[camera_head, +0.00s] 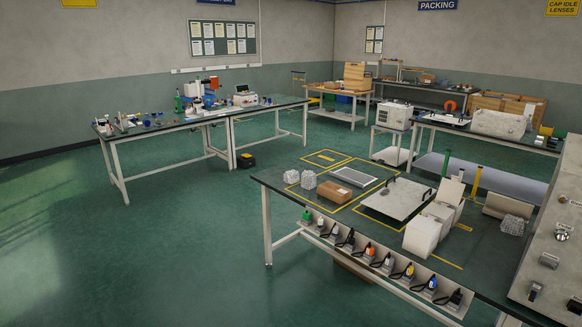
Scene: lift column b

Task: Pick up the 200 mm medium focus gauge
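I cannot pick out the 200 mm medium focus gauge in the head view; the small items on the benches are too small to tell apart. Several small items lie on the far left bench (166,126), among them dark, blue and green ones. Neither my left gripper nor my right gripper is in view.
A nearer dark-topped bench (275,178) holds a brown box (334,192), a grey tray (354,177), a flat handled plate (397,198) and white boxes (422,236). A black-yellow case (246,160) sits on the floor. Open green floor (160,240) lies at left and front.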

